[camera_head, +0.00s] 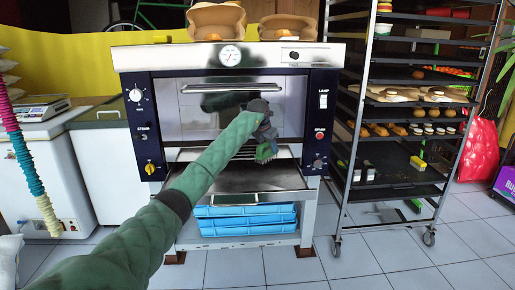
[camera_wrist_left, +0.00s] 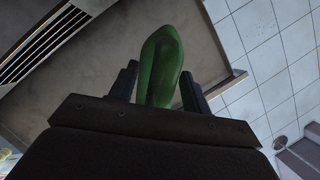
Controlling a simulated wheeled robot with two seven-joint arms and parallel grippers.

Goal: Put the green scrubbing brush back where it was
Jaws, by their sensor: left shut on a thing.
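The green scrubbing brush (camera_wrist_left: 160,65) sits between the two fingers of my left gripper (camera_wrist_left: 158,88) in the left wrist view, with its rounded green body sticking out past the fingertips. In the head view the brush (camera_head: 265,152) shows small and partly hidden at the end of my green-sleeved left arm. My left gripper (camera_head: 265,140) is shut on it, in front of the oven (camera_head: 180,103) and above the metal shelf (camera_head: 235,181) that juts out below the oven door. I cannot tell whether the brush touches anything else. My right gripper is not in view.
Blue crates (camera_head: 245,218) stand under the metal shelf. A tall wheeled rack (camera_head: 342,150) with breads and small items stands to the right. A white chest (camera_head: 110,170) stands to the left. The tiled floor (camera_head: 400,255) in front of the rack is clear.

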